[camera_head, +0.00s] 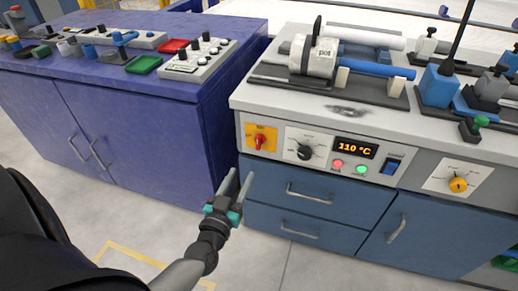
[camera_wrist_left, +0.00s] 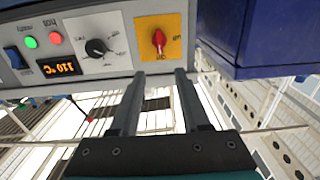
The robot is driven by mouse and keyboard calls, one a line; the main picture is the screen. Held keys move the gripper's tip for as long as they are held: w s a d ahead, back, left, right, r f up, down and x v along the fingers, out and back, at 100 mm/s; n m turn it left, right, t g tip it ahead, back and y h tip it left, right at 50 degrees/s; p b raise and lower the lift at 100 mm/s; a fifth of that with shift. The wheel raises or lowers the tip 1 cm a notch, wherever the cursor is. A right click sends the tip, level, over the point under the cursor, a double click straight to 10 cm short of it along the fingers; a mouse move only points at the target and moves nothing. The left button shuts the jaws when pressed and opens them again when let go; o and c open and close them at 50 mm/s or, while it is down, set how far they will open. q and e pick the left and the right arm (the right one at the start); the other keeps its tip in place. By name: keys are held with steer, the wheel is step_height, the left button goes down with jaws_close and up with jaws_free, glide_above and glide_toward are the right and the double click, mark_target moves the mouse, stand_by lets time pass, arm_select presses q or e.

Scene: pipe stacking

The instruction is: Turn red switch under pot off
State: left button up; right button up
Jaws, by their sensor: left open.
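The red switch (camera_head: 259,141) is a small knob on a yellow-orange plate at the left end of the grey control panel. It also shows in the left wrist view (camera_wrist_left: 159,40), where the panel appears upside down. The pot (camera_head: 313,57), a pale cylinder with "pot" on its dark-rimmed face, sits on the bench above the panel. My left gripper (camera_head: 237,182) is open and empty, below and left of the switch. In the left wrist view its fingers (camera_wrist_left: 158,74) point towards the switch, with a gap between. My right gripper is not in view.
Beside the switch are a black dial (camera_head: 304,152), a 110 °C display (camera_head: 355,147), a red and a green button, and a blue rocker switch (camera_head: 391,165). Blue drawers (camera_head: 310,192) lie below. A purple cabinet (camera_head: 130,120) stands left, across a narrow gap.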

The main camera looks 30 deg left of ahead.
mark_target(257, 142)
arm_select(q)
steer(key=b+x, duration=0.3)
steer(key=x, duration=0.8)
steer(key=shift+w+f, duration=0.1)
steer(key=shift+w, duration=0.05)
steer(key=shift+b+x, duration=0.35)
steer(key=shift+x, duration=0.55)
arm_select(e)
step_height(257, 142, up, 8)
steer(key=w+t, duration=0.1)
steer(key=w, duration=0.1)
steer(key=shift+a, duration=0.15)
arm_select(q)
steer(key=shift+c, duration=0.3)
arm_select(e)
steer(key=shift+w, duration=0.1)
arm_select(q)
jaws_close()
